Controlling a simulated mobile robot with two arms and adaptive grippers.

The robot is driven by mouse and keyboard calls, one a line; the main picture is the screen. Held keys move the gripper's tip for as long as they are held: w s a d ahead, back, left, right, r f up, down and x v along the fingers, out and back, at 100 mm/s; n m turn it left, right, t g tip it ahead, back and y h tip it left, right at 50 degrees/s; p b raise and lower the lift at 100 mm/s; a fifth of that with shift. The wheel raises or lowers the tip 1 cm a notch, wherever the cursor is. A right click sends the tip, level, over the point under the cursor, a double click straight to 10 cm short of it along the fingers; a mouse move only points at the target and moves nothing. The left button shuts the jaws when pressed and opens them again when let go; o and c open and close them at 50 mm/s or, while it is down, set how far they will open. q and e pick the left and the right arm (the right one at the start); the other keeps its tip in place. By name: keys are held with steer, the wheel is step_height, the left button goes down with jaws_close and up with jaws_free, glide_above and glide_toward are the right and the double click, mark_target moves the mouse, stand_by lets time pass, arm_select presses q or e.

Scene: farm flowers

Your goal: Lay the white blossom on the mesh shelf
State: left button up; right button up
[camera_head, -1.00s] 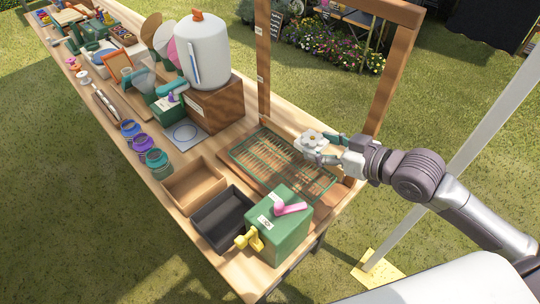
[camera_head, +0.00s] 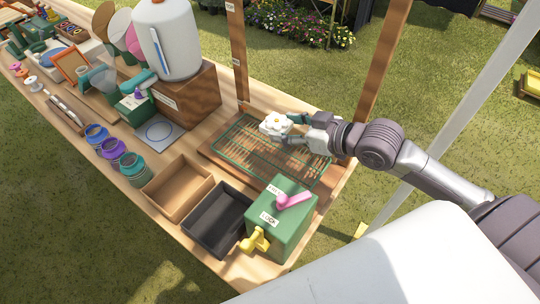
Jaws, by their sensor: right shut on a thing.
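The white blossom (camera_head: 275,123) is held in my right gripper (camera_head: 290,128), whose arm comes in from the right. The gripper is shut on it. The blossom shows over the far part of the mesh shelf (camera_head: 240,153), a green-edged wire mesh on a wooden board. I cannot tell whether the blossom touches the mesh or hangs a little above it. The visible mesh holds nothing else. My left gripper is not in view.
A green box (camera_head: 278,222) with a pink lever and yellow tap stands at the near end. A black tray (camera_head: 219,221) and a wooden tray (camera_head: 177,188) lie beside the mesh. A wooden post (camera_head: 238,50) rises behind it. Several jars line the left edge.

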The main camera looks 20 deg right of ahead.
steer(key=shift+w+f+b, duration=0.1)
steer(key=shift+f+b, duration=0.45)
steer(key=shift+f, duration=1)
glide_above(284, 165)
step_height(284, 165, down, 4)
steer(key=shift+f, duration=0.2)
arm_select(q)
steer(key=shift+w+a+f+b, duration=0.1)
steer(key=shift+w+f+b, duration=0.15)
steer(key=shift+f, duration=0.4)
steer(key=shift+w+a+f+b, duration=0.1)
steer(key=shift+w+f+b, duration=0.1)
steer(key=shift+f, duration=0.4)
arm_select(e)
steer(key=shift+f, duration=2.4)
steer(key=o, duration=1.1)
arm_select(q)
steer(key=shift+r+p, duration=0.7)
steer(key=shift+p, duration=0.05)
arm_select(e)
steer(key=shift+v, duration=6)
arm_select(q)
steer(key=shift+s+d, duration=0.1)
arm_select(e)
steer(key=shift+a, duration=0.1)
